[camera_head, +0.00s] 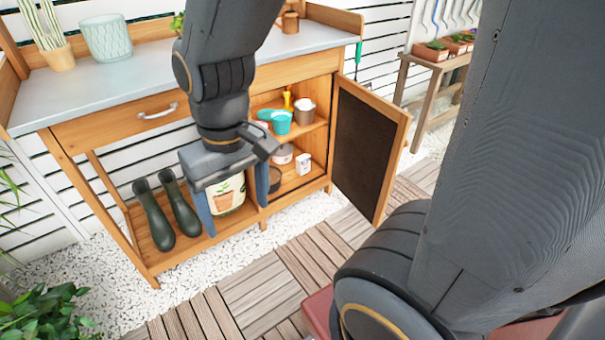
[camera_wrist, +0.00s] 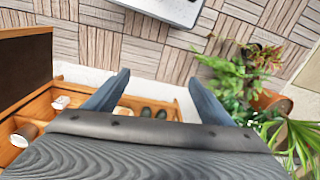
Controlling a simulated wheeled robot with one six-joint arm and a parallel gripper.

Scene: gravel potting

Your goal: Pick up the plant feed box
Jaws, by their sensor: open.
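A small white box (camera_head: 303,163), which looks like the plant feed box, stands on the lower shelf inside the open cabinet. It appears small at the left of the wrist view (camera_wrist: 60,102). Its label is too small to read. My gripper (camera_head: 235,218) is open with its fingers pointing down, in front of the bench and to the left of the box. In the wrist view the fingers (camera_wrist: 158,77) are apart with nothing held between them.
The cabinet door (camera_head: 368,150) stands open to the right. A bag with a plant picture (camera_head: 228,197) shows behind my gripper. Green boots (camera_head: 155,217) stand on the low shelf. Pots and a turquoise cup (camera_head: 281,123) fill the upper shelf. The decking (camera_head: 265,285) in front is clear.

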